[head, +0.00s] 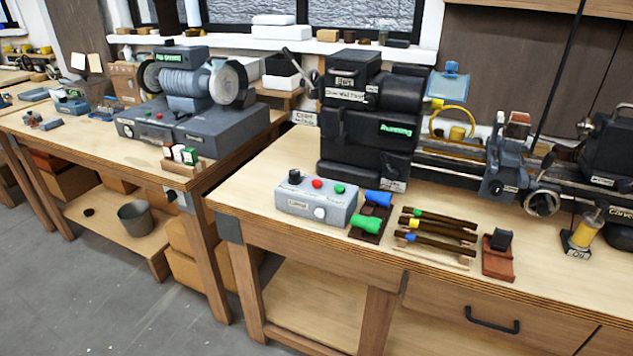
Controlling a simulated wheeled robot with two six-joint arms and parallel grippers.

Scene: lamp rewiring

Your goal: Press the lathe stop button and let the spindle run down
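The lathe (372,115) stands on the right bench. Its dark headstock has a lit green label (396,130) that appears to read "Running". A grey control box (300,208) sits at the front left of this bench. On its top are a black knob (294,176), a red button (317,184) and a green button (339,188). A white dial (320,212) is on its front. Which button is marked stop is too small to read. Spindle motion cannot be told from this one frame. Neither of my grippers is in view.
A bench grinder (183,80) stands on the left bench with its own red and green buttons. Right of the control box lie green and blue-handled pieces (366,224), several dark tools (438,232) and a red-brown block (498,262). The bench's front edge is clear.

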